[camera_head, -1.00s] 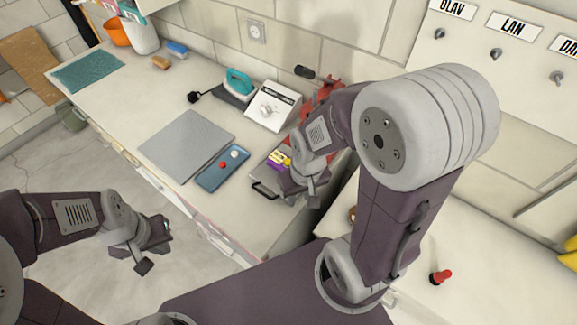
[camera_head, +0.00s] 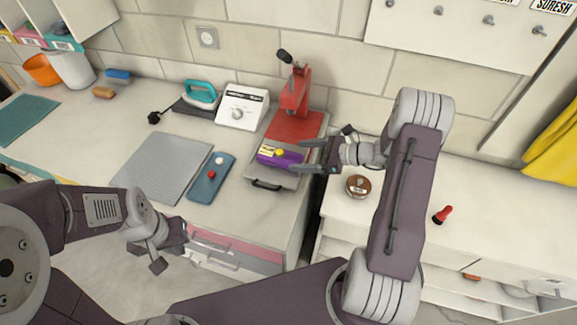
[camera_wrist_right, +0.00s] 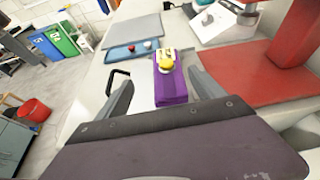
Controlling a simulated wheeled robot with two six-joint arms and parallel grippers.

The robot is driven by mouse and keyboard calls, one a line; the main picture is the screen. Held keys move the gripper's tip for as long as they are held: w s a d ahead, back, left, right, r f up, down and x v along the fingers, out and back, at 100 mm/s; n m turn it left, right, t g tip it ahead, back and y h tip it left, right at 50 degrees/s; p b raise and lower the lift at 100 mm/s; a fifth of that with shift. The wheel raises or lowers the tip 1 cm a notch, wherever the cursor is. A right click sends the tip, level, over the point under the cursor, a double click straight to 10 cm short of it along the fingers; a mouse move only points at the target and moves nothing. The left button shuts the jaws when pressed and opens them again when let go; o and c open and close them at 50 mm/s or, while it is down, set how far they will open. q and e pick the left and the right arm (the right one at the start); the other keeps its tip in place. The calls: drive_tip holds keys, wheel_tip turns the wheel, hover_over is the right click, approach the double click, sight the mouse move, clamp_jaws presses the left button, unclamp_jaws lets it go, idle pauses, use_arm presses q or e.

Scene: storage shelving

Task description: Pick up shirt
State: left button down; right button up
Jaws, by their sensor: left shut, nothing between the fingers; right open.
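My left gripper (camera_head: 168,252) is shut and empty, low in front of the counter.
The red press (camera_head: 296,92) stands behind the purple item, with a black handle (camera_head: 266,184) at its front. A blue tray (camera_head: 205,188) and grey mat (camera_head: 160,168) lie to the left. A yellow cloth (camera_head: 555,140) hangs at the far right. A round tin (camera_head: 358,186) sits right.

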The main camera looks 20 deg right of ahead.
sight(289, 157)
drive_tip(key=shift+s+d+f+m, duration=0.15)
drive_tip(key=shift+d+f+m, duration=0.05)
drive_tip(key=shift+d+f, duration=0.25)
drive_tip(key=shift+s+d+f+m, duration=0.2)
drive_tip(key=shift+d+f, duration=0.15)
drive_tip(key=shift+d, duration=0.55)
drive_tip(key=shift+w+a+f, duration=0.1)
drive_tip(key=shift+w+a, duration=0.15)
drive_tip(key=x, duration=0.3)
drive_tip(key=shift+w+a+p, duration=0.15)
drive_tip(key=shift+a+p, duration=0.25)
drive_tip(key=shift+w+a+f, duration=0.1)
drive_tip(key=shift+w+a, duration=0.1)
drive_tip(key=p+x, duration=0.1)
drive_tip(key=x, duration=0.3)
drive_tip(key=shift+w, duration=0.15)
drive_tip(key=shift+w+a, duration=0.15)
drive_tip(key=shift+a, duration=0.05)
drive_tip(key=shift+d, duration=0.1)
drive_tip(key=c, duration=0.6)
use_arm(q)
drive_tip(key=shift+d+r, duration=0.15)
drive_tip(key=shift+r, duration=0.7)
use_arm(e)
drive_tip(key=c, duration=0.9)
